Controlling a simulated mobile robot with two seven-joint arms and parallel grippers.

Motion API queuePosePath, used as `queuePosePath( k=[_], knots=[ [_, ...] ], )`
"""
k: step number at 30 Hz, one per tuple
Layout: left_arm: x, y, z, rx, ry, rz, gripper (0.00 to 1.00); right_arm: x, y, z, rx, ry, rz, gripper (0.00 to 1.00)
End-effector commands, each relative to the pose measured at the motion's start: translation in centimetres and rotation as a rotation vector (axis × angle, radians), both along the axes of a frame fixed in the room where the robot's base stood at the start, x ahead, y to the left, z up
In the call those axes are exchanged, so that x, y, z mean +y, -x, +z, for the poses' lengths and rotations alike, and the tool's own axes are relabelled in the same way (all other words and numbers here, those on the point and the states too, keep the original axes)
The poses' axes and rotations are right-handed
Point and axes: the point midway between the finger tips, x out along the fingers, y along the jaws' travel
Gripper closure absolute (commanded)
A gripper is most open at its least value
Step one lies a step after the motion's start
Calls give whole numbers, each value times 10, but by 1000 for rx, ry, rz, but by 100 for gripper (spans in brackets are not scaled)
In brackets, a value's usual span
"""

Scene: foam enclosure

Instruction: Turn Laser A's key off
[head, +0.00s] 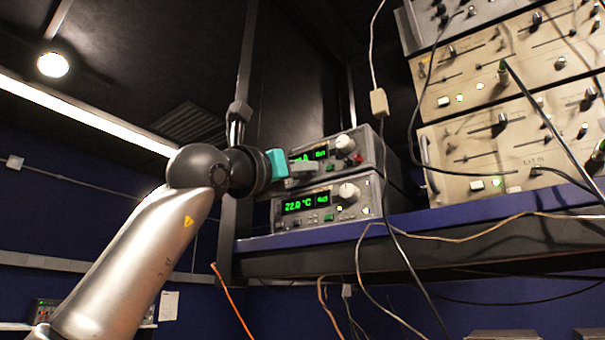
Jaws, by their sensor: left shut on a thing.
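Two stacked instrument boxes stand on the blue-edged shelf. The upper box (372,150) has a green display (320,154), partly hidden by my gripper, a pale knob (345,144) and a small red part (357,159). The lower box (372,197) reads 22.0 °C and has a pale knob (349,192). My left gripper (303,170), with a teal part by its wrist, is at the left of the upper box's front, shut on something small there. The gripper hides what it holds, so I cannot make out the key or its angle. No Laser A label is readable. My right gripper is out of view.
The shelf (420,226) has several cables hanging over its front edge. A white plug on a cord (379,102) hangs by the upper box. Cream rack units (480,160) with knobs and cables stand at the right. A dark upright post (229,230) is behind my arm.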

Motion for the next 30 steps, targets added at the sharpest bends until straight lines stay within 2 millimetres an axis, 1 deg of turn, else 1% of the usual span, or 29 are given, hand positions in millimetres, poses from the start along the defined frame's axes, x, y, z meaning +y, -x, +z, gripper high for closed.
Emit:
queuePosePath(
  k=[1, 12, 13, 20, 30],
  knots=[
    [-1, -2, -4, 13, -1, -1, 100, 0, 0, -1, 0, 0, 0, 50],
    [-1, -2, -4, 15, 1, -1, 100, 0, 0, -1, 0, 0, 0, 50],
    [-1, -2, -4, 15, 1, -1, 90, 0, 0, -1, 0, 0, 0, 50],
    [-1, -1, -2, 10, 2, -1, 64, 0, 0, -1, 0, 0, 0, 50],
    [2, 2, -3, 6, 3, 0, 63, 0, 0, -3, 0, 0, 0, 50]
  ],
)
